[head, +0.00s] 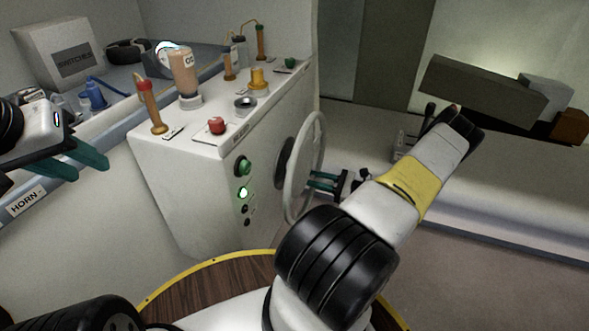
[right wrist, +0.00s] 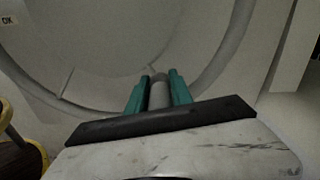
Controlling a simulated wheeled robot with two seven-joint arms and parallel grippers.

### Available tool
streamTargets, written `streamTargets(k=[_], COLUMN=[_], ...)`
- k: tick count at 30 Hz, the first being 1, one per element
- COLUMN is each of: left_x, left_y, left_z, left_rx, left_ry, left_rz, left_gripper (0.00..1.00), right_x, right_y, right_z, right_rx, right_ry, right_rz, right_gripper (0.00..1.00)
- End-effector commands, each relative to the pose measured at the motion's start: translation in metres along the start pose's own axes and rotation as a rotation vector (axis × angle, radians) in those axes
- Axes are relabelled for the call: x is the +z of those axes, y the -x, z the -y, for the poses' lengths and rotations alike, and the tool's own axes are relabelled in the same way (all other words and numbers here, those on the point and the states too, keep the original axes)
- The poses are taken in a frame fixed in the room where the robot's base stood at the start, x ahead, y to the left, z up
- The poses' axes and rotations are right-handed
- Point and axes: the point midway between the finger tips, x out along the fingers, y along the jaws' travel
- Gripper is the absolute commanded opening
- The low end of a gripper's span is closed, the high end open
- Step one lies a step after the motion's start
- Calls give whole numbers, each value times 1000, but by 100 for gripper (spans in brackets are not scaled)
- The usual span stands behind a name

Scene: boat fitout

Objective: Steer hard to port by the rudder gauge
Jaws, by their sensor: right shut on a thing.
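The grey steering wheel (head: 319,137) stands upright on the right side of the white console (head: 188,160), around a dark hub (head: 285,162). My right gripper (head: 318,181) is at the wheel's near right side. In the right wrist view, its teal fingers (right wrist: 159,92) are shut on a grey peg-like knob (right wrist: 159,97) in front of the wheel's rim (right wrist: 212,77). I cannot make out a rudder gauge reading; a small round dark-faced fitting (head: 245,103) sits on the console top. My left gripper (head: 82,160) is open and empty over the blue-grey ledge at left.
The console top carries a red button (head: 216,125), a yellow fitting (head: 258,78), a bottle (head: 182,74) and a red-topped lever (head: 149,105).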

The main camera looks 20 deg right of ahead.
Motion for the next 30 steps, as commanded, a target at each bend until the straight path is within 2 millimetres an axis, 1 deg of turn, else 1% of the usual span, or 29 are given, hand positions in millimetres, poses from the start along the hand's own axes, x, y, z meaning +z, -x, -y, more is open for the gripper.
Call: streamTargets(k=[1,3,8,15,24,30], left_x=[0,0,0,0,0,0], left_y=[0,0,0,0,0,0], left_z=[0,0,0,0,0,0], left_rx=[0,0,0,0,0,0], left_ry=[0,0,0,0,0,0], left_rz=[0,0,0,0,0,0], left_gripper=[36,36,36,36,36,36], right_x=[3,7,17,37,67,89], right_y=[1,1,2,1,2,2], right_z=[8,15,30,50,68,74], right_rx=[-4,-4,-4,-3,-4,-3], right_ry=[48,114,267,494,779,968], right_rz=[-2,-1,-2,-2,-2,-2], right_gripper=[0,0,0,0,0,0])
